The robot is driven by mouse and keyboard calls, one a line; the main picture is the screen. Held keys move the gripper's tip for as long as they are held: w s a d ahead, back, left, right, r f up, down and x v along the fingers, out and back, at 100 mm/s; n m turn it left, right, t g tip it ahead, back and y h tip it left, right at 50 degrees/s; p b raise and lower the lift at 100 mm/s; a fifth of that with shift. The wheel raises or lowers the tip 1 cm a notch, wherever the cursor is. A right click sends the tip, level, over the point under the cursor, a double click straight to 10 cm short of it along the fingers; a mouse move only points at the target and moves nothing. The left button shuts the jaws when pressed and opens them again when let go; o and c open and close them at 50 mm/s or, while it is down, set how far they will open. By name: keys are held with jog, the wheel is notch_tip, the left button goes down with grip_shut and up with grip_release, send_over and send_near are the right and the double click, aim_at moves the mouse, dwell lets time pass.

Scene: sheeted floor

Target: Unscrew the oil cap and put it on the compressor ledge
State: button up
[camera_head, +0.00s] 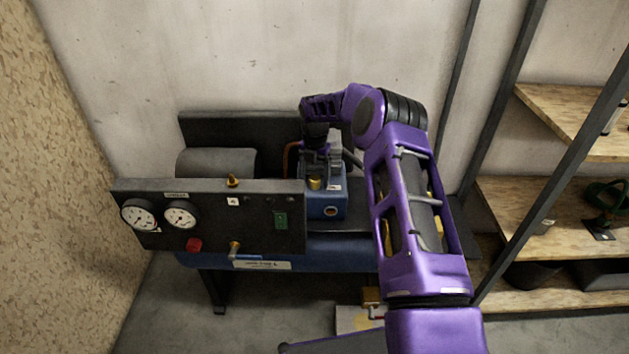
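The compressor has a dark front panel (255,225) with gauges and a blue tank (330,253) below. A blue pump block (328,205) stands on its dark top, right of the panel. A small brass-yellow piece (315,183) sits on the block; I cannot tell if it is the oil cap. My purple arm comes in from the lower right and bends down over the block. My gripper (322,160) is at the top of the block, just above and behind the brass piece. Its fingers are small and partly hidden, so its grip is unclear. A dark flat surface (357,222) right of the block may be the ledge.
A grey cylinder (215,163) lies behind the panel, before a dark back plate (215,128). A red knob (194,245) and a brass valve (234,248) stick out in front. Wooden shelves (530,205) with dark posts stand at right. The wall is close behind.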

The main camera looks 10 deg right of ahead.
jog(key=shift+c, duration=0.8)
